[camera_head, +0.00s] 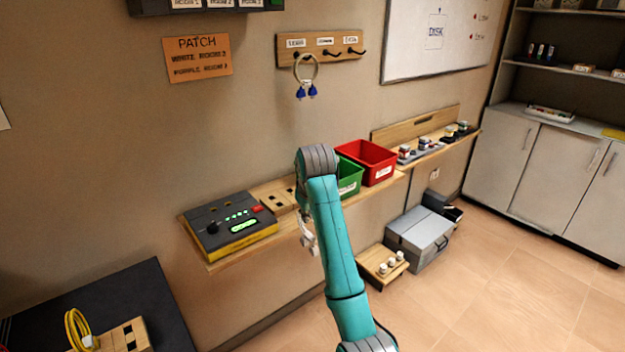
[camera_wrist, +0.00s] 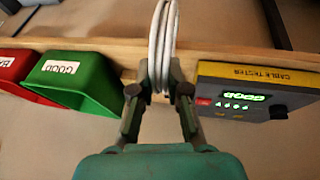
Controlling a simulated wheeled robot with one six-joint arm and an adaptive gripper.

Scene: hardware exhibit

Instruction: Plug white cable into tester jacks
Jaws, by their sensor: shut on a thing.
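The cable tester (camera_head: 230,226), a dark box with a yellow front and green lights, sits on the left end of the wall shelf. It also shows at the right in the wrist view (camera_wrist: 258,90), with a lit green display. My gripper (camera_wrist: 160,88) is shut on the looped white cable (camera_wrist: 163,35), which rises between its fingers. White plug ends (camera_head: 308,242) hang beside my arm in the head view, at the shelf's front edge, right of the tester and apart from it. My arm hides most of the gripper there. I cannot make out the tester's jacks.
A wooden block with dark slots (camera_head: 272,195) lies beside the tester. A green bin (camera_head: 349,180) and a red bin (camera_head: 367,160) stand further right. A blue-plugged cable (camera_head: 306,72) hangs on a wall hook.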

